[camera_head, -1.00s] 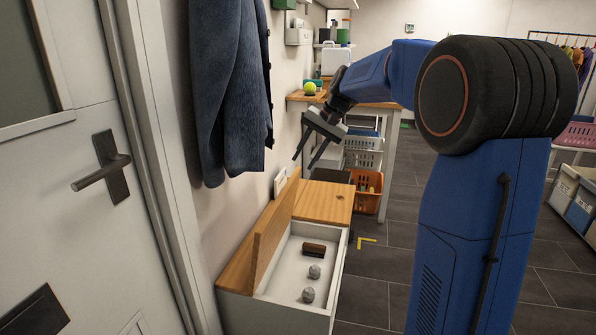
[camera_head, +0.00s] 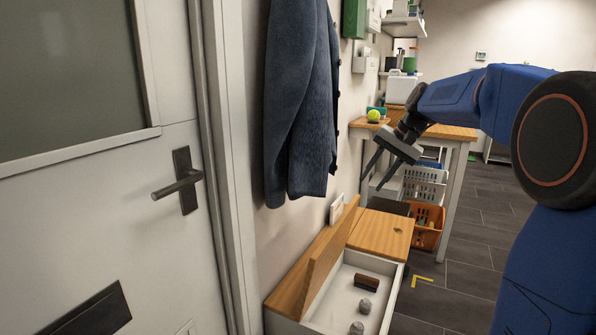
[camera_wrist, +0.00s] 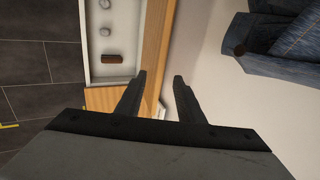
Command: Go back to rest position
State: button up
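My gripper (camera_head: 376,168) is open and empty. In the head view it hangs in the air above the far end of the bench box, in front of the wooden table. In the wrist view my gripper (camera_wrist: 155,84) shows its two dark fingers spread apart with nothing between them. My blue arm reaches in from the right of the head view.
The white bench box (camera_head: 391,288) has one wooden lid (camera_head: 322,262) raised; a brown block (camera_head: 366,282) and two grey balls (camera_head: 364,306) lie inside. A dark jacket (camera_head: 302,110) hangs on the wall beside the door (camera_head: 80,185). An orange basket (camera_head: 427,226) stands under the table (camera_head: 455,133).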

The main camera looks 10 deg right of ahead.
jog(key=s+a+f+n+h, duration=0.1)
jog(key=s+f, duration=0.4)
jog(key=s, duration=0.8)
jog(key=s+a+f+n+t+h, duration=0.1)
jog(key=s+f, duration=0.4)
jog(key=s, duration=0.8)
jog(key=s+a+f+n+h, duration=0.1)
jog(key=s+f+n, duration=0.3)
jog(key=s, duration=0.9)
jog(key=shift+s+a+f+n+t+h, duration=0.2)
jog(key=shift+s+f+n+t+h, duration=0.15)
jog(key=shift+f+h, duration=0.4)
